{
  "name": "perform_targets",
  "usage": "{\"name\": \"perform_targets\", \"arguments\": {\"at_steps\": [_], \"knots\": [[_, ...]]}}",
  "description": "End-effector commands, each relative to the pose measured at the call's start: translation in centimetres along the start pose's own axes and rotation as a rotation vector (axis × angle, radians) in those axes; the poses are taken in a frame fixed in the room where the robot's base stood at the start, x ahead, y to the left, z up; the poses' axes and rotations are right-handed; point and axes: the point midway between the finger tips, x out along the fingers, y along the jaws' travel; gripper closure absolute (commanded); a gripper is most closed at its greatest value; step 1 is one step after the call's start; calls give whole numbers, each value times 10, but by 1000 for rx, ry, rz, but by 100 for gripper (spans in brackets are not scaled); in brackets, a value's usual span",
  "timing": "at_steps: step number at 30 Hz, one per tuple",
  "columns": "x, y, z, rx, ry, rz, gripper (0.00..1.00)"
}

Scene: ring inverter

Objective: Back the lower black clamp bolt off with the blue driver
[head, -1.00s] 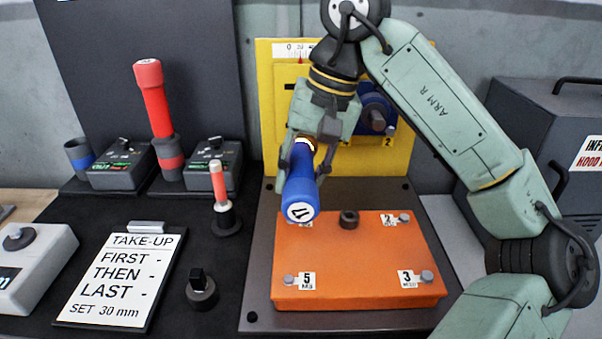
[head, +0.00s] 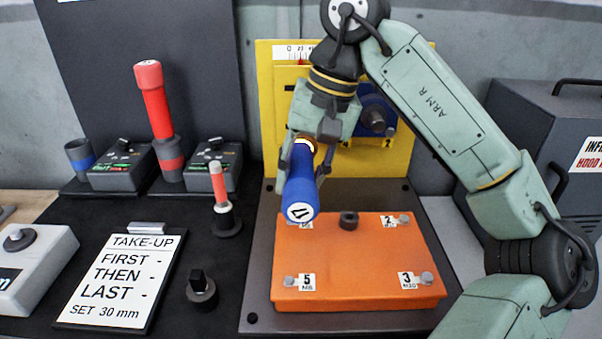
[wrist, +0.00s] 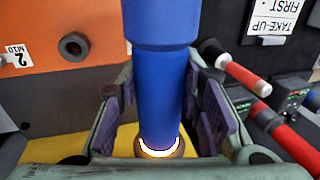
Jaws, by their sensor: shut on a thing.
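My gripper (head: 304,160) is shut on the blue driver (head: 300,186), in front of the yellow plate (head: 265,100). The driver's round marked end faces the head camera, and its far end points toward the plate. In the wrist view the blue driver (wrist: 160,75) stands between the gripper's pads (wrist: 163,118), with a bright glowing ring (wrist: 159,150) around its far end. The driver's tip and the lower black clamp bolt are hidden behind the driver and gripper, so I cannot tell whether they touch. A dark round part (head: 373,119) shows on a blue piece at the right.
An orange cover (head: 350,262) with numbered bolts lies below the gripper. A red driver (head: 156,100) stands at left beside charger-like boxes (head: 122,165). A dark case (head: 540,110) stands at right.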

Motion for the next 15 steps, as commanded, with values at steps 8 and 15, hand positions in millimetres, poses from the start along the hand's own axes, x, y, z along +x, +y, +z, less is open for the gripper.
{"name": "perform_targets", "arguments": {"at_steps": [8, 15], "knots": [[-2, -1, -2, 3, 10, -5, 100], [-2, -1, 2, 3, 10, -5, 100]]}}
